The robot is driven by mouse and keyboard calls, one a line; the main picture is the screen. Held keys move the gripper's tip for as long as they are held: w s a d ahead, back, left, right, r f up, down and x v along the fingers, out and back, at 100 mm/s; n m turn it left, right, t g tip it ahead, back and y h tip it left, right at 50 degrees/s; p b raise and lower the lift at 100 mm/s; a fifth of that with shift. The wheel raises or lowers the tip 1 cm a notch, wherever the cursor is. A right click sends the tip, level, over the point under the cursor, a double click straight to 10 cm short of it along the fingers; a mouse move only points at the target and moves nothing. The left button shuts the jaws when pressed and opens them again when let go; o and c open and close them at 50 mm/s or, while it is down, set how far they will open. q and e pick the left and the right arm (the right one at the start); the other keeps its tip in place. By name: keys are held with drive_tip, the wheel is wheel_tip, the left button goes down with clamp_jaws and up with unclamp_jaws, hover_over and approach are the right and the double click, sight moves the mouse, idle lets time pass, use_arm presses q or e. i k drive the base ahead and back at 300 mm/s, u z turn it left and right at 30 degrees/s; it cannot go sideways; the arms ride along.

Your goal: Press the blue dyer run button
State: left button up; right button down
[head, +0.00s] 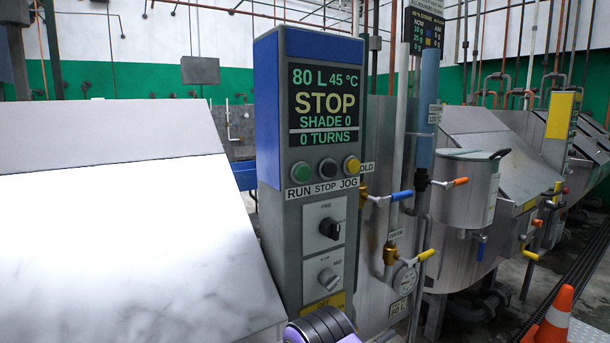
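The blue dyer's control post (310,170) stands in the middle, with a blue top and side and a grey front. Its screen (326,105) reads 80 L, 45 °C, STOP, SHADE 0, 0 TURNS. Below the screen is a row of three round buttons. The green run button (301,171) is on the left, above the label RUN. The black stop button (327,168) is in the middle and the yellow jog button (352,164) on the right. All three are unobstructed.
A large pale metal hood (120,235) fills the left. Valves with blue, orange and yellow handles (401,195) stick out right of the post. An orange cone (555,318) stands at lower right.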

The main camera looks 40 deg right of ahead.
sight(302, 173)
drive_tip(key=k, duration=1.35)
drive_tip(key=z, duration=0.7)
drive_tip(key=i, duration=1.3)
drive_tip(key=u, duration=0.5)
